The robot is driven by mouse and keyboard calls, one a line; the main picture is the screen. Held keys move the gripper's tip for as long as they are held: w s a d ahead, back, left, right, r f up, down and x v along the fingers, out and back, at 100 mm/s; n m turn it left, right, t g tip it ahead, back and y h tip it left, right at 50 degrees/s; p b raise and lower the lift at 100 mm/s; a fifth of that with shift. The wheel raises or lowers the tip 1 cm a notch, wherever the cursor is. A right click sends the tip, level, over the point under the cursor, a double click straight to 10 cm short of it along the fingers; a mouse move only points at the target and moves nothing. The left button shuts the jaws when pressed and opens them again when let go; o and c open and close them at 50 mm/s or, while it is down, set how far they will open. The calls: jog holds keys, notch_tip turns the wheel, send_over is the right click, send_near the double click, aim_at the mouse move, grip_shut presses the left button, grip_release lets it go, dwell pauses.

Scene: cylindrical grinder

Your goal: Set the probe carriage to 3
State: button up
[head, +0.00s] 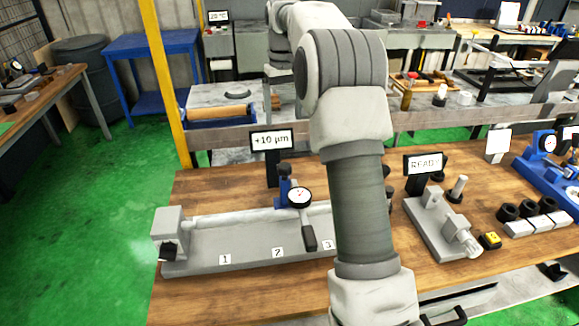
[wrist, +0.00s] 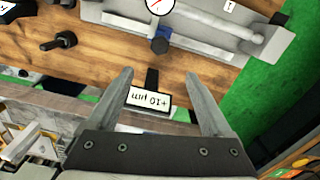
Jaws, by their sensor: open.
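The probe carriage (head: 286,187) is a blue block with a round dial gauge (head: 300,198) and a dark-tipped lever (head: 309,236). It sits on a grey bench fixture (head: 205,250) whose front carries the labels 1, one that looks like 2 or 7, and 3 (head: 328,245). The lever hangs between the middle label and 3. In the wrist view the carriage (wrist: 160,46) shows upside down beyond my fingers, with its dial cut off at the top edge. My gripper (wrist: 160,74) is open and empty, apart from the carriage.
A display (head: 271,141) reading +10 µm stands behind the carriage. My arm hides the fixture's right end. To the right are a READY sign (head: 424,163), a grey clamp fixture (head: 440,225), black rings (head: 527,208) and a blue gauge stand (head: 548,165). Bare wood lies before the display.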

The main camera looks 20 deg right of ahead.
aim_at(285, 165)
notch_tip(285, 165, down, 16)
jog(key=shift+f, duration=0.2)
jog(key=shift+c, duration=0.3)
grip_shut()
dwell(0.3)
